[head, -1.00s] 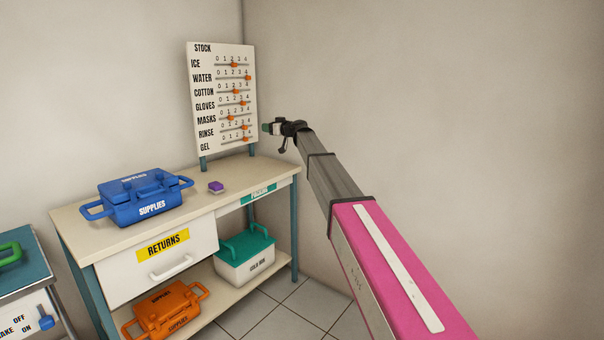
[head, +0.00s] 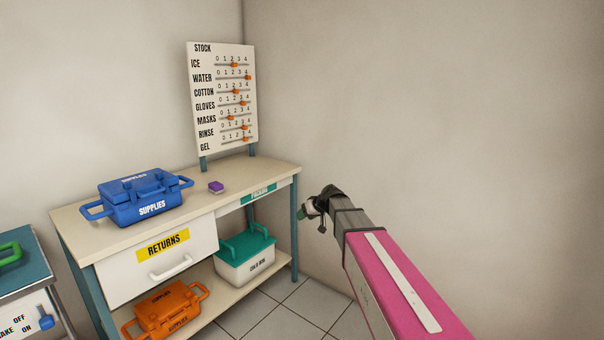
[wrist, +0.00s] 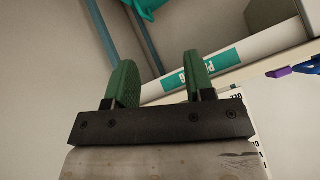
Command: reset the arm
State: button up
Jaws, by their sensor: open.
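My gripper (head: 312,212) is in the head view to the right of the bench, apart from it, in front of the bare wall. In the wrist view my gripper (wrist: 158,80) shows two green fingers spread apart with nothing between them. Beyond the fingers is the bench's front edge with a teal label (wrist: 213,68). A small purple block (head: 216,187) lies on the bench top (head: 262,172). The stock board (head: 222,98) with orange sliders stands at the bench's back.
A blue supplies case (head: 145,199) sits on the bench. The returns drawer (head: 165,258) looks closed. An orange case (head: 166,309) and a white box with teal lid (head: 246,257) are on the lower shelf. A cart (head: 25,275) stands at left. The right side is clear.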

jog(key=s+d+f+m+g+h, duration=0.1)
jog(key=s+d+f, duration=0.4)
jog(key=s, duration=0.5)
jog(key=s+d+f+m+g+h, duration=0.2)
jog(key=s+d+f, duration=0.3)
jog(key=s, duration=0.5)
jog(key=s+d+f+m+g+h, duration=0.2)
jog(key=s+d+f+h, duration=0.2)
jog(key=s+d, duration=0.3)
jog(key=s+f, duration=0.1)
jog(key=s, duration=0.2)
jog(key=shift+s+d+m, duration=0.2)
jog(key=shift+s+m, duration=0.05)
jog(key=shift+m, duration=0.15)
